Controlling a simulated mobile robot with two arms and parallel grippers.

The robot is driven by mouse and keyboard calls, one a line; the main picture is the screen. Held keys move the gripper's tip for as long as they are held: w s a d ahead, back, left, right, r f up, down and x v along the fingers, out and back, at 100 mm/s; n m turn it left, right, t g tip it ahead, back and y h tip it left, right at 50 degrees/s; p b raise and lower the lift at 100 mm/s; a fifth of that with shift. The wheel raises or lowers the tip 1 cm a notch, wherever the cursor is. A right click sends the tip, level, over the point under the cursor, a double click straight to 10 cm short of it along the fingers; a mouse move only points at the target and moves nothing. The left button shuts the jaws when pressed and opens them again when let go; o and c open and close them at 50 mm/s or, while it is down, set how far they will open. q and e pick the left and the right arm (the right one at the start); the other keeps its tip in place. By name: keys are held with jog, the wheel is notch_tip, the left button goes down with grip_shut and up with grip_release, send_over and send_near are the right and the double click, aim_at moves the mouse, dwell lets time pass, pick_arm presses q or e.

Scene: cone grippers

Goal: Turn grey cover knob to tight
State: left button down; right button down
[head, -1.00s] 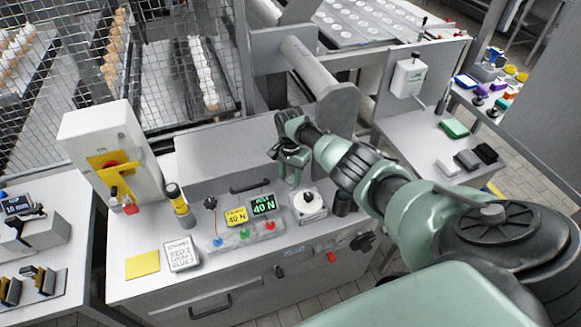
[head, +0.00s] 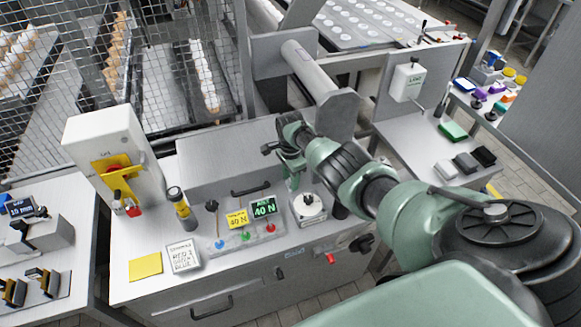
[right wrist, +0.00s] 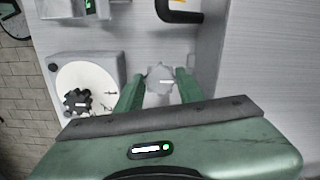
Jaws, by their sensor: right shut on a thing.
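The grey cover knob (right wrist: 160,84) is a scalloped disc with a small pale mark, on a pale grey surface. It sits between the two green fingertips of my right gripper (right wrist: 154,80) in the right wrist view. The gripper is shut on it. In the head view my right gripper (head: 292,172) reaches down onto the grey housing behind the white dial, and its fingers hide most of the knob. My left gripper is not in view.
A white dial (head: 308,206) with a black knob stands close beside the gripper. A black handle (head: 250,187) is on the cover to the left. A green 40 N display (head: 263,206) and a yellow 40 N card (head: 237,219) stand in front.

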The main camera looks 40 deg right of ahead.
jog(key=shift+w+d+r, duration=0.1)
jog(key=shift+d+r, duration=0.05)
jog(key=c, duration=0.9)
grip_release()
jog(key=shift+r+p, duration=0.3)
jog(key=shift+r, duration=0.05)
notch_tip(320, 180, up, 6)
jog(key=shift+f+p, duration=0.1)
jog(key=shift+p, duration=0.95)
jog(key=shift+r, duration=0.6)
jog(key=shift+s+f, duration=0.1)
jog(key=shift+s, duration=0.1)
